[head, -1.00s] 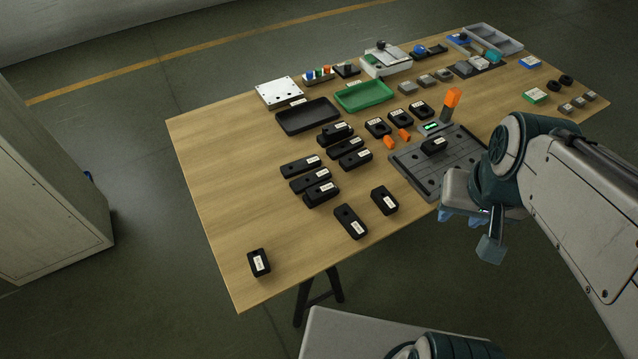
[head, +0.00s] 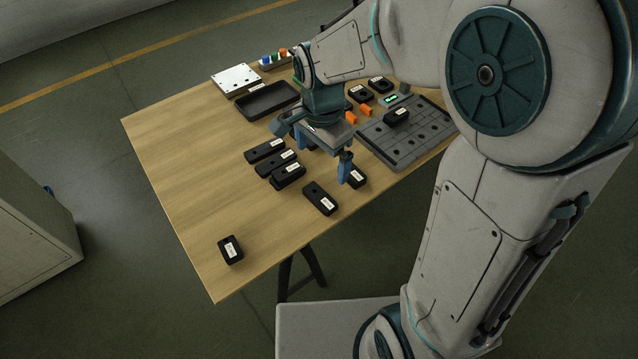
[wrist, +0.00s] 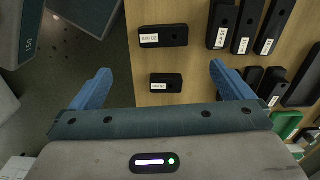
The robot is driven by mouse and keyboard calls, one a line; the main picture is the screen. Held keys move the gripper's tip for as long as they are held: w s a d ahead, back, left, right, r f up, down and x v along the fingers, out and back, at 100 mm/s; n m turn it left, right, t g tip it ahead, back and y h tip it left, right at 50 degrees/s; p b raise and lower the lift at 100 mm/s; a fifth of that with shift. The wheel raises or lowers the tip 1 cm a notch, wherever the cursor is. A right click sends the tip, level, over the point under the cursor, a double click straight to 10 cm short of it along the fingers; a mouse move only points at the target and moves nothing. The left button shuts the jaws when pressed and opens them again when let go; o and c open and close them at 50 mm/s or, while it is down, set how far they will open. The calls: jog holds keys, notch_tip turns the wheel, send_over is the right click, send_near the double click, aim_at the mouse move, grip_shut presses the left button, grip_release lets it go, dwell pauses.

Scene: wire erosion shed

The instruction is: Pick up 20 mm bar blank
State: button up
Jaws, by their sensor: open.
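Several black bar blanks with white labels lie on the table; the print is too small to tell which is the 20 mm one. A short block (wrist: 166,82) lies between my open fingers in the wrist view, below them; in the head view it is partly behind a finger (head: 357,178). A longer block (wrist: 163,36) lies beside it, also in the head view (head: 321,198). Three bars (head: 276,163) lie side by side further left. A lone short block (head: 230,249) is near the left front corner. My gripper (head: 322,155) is open and empty above the table.
A grey grid plate (head: 408,132) with a black block on it lies to the right of my gripper. A black tray (head: 267,100) and a white plate (head: 236,79) are behind. The wooden table (head: 185,160) is bare on the left.

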send_over(320, 196)
jog(key=f, duration=0.8)
jog(key=shift+s+a+b, duration=0.15)
jog(key=shift+s+b, duration=0.15)
jog(key=shift+w+f, duration=0.15)
jog(key=shift+f, duration=1.45)
jog(key=shift+w+f, duration=0.1)
jog(key=shift+f, duration=1.45)
jog(key=shift+c, duration=0.3)
jog(key=c, duration=1)
jog(key=shift+c, duration=1)
jog(key=shift+r, duration=0.15)
